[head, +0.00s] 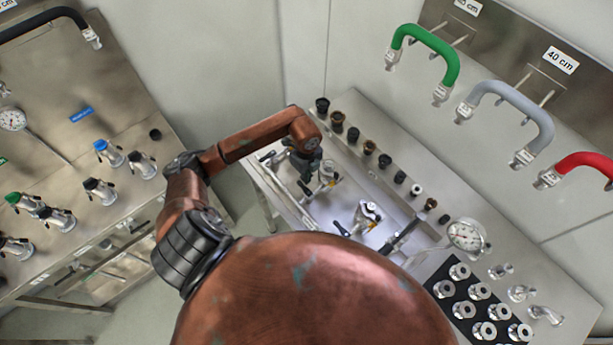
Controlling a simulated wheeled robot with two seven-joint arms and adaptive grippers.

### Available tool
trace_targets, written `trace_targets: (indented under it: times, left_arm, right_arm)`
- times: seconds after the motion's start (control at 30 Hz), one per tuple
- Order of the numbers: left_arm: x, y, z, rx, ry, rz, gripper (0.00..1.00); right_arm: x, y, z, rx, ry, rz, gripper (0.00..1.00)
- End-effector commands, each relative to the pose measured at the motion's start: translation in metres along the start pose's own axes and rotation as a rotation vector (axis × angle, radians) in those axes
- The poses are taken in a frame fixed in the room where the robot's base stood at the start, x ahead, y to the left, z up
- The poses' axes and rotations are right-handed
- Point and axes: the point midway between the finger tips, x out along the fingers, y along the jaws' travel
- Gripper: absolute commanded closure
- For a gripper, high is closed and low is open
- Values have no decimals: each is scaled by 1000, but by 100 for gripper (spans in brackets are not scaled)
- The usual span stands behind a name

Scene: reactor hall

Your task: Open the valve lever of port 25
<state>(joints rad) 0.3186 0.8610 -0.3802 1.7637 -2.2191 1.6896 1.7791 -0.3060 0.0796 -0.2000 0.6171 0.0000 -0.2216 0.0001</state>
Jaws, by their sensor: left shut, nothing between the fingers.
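My left gripper (306,176) is shut and empty. It points down over the left part of the pale tray (345,192) on the workbench. It is close to a small metal valve fitting (328,173), and I cannot tell whether they touch. At the left, a steel panel (95,75) carries several ports with black, blue and green caps, such as a blue-topped one (107,150) and a black-topped one (142,163). No number 25 is legible, so I cannot tell which port is 25 or how its lever stands. My right gripper is not in view.
A second fitting (367,215) and a black-handled tool (402,235) lie in the tray. Several dark caps line the bench's back edge. Green (428,52), grey and red hoses hang on the wall.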

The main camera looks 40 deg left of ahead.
Motion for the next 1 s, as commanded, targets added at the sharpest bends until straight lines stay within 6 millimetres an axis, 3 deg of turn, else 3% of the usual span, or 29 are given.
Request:
trace_targets:
  times: [0.17, 0.43, 1.0]
  left_arm:
    - [-2, 17, 6, -1, -1, 4, 100]
    - [-2, 40, 6, -1, -1, 6, 100]
    - [-3, 75, -21, 1, 0, 4, 100]
  right_arm:
    - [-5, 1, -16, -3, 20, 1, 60]
    - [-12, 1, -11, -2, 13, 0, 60]
    - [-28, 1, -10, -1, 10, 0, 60]
